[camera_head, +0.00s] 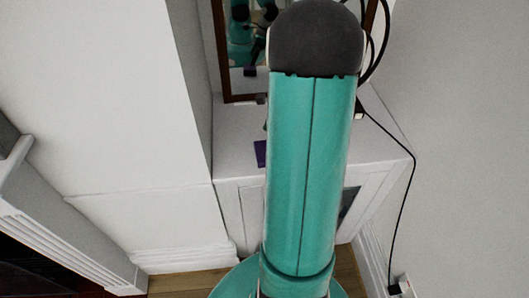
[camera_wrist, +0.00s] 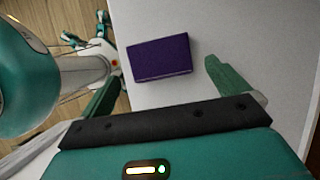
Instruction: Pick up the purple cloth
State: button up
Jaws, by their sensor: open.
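The purple cloth (camera_wrist: 160,57) lies as a flat, neat rectangle on the white cabinet top (camera_wrist: 225,25), close to its left edge in the wrist view. In the head view only a small strip of the cloth (camera_head: 260,153) shows on the cabinet top (camera_head: 232,130); my teal arm hides the rest. My gripper (camera_wrist: 164,72) is open and empty, its two green fingers apart on either side of the cloth's near edge as seen in the wrist view. I cannot tell the height of the fingertips above the cloth.
A brown-framed mirror (camera_head: 242,98) stands at the back of the cabinet. A black cable (camera_head: 408,190) runs down the right side to a wall socket (camera_head: 402,287). White walls close in on both sides. Wooden floor (camera_head: 190,281) shows in front.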

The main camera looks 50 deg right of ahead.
jog(key=shift+x, duration=2.7)
jog(key=shift+s+d, duration=0.15)
jog(key=c, duration=0.8)
